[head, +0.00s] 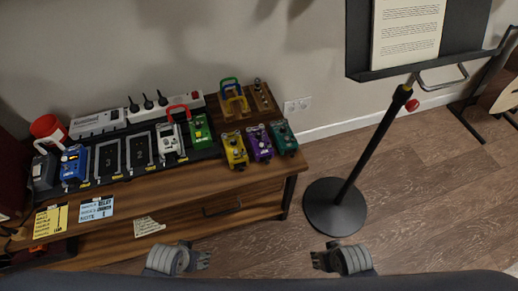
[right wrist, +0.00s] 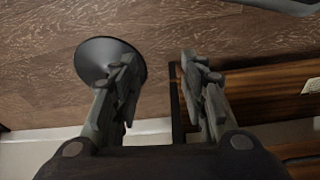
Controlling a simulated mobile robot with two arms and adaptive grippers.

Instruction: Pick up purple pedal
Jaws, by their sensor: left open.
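The purple pedal (head: 260,143) sits on the wooden cabinet top near its right front corner in the head view. It stands between a yellow pedal (head: 235,150) on its left and a teal pedal (head: 284,138) on its right. My left gripper (head: 204,258) is open and empty at the lower middle, in front of the cabinet and well away from the pedal. My right gripper (head: 317,260) is at the lower right of it, over the floor. It also shows in the right wrist view (right wrist: 157,58), with its fingers apart and nothing between them.
A pedalboard with a blue pedal (head: 74,164), a white pedal (head: 170,141) and a green pedal (head: 200,132) lies on the cabinet's left part. A music stand (head: 335,207) stands right of the cabinet. The floor (head: 420,220) further right is clear.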

